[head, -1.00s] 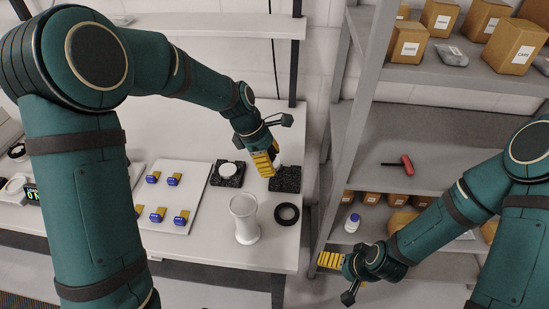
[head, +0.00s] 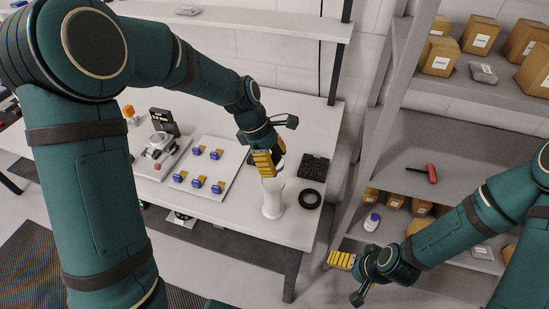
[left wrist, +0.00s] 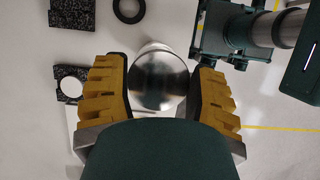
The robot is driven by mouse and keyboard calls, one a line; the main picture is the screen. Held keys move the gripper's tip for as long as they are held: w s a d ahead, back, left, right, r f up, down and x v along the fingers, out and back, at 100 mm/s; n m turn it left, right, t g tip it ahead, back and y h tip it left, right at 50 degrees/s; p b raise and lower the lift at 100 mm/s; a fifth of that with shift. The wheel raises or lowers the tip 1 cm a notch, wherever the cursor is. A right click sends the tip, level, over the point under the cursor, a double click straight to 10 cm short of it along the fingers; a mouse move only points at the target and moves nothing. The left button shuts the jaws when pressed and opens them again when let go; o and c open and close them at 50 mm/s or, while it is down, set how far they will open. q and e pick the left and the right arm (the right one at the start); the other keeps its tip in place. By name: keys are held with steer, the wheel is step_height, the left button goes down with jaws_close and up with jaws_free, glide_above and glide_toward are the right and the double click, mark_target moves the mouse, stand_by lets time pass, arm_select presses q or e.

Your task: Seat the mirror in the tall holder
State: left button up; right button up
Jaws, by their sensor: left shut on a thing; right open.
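The mirror (left wrist: 160,82), a round shiny metallic disc, sits between the yellow fingers of my left gripper (left wrist: 161,85) in the left wrist view. My left gripper (head: 265,165) is shut on it, low over the table. The tall holder (head: 272,200), a white flared cylinder, stands upright near the table's right end. In the head view the left fingers overlap its top rim. In the wrist view only a pale edge shows behind the mirror; I cannot tell whether they touch. My right gripper (head: 341,260) is open and empty in front of the shelf.
A black ring (head: 310,199) and a speckled black block (head: 314,167) lie right of the holder. A white board (head: 227,160) with several blue-and-yellow pieces lies left. Grey shelving (head: 400,170) stands at right.

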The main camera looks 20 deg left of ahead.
mark_target(277, 182)
arm_select(q)
steer(key=shift+f, duration=0.7)
step_height(277, 182, down, 2)
steer(key=b, duration=0.3)
steer(key=shift+f, duration=0.95)
steer(key=shift+f, duration=0.6)
stand_by(1.2)
steer(key=o, duration=1.2)
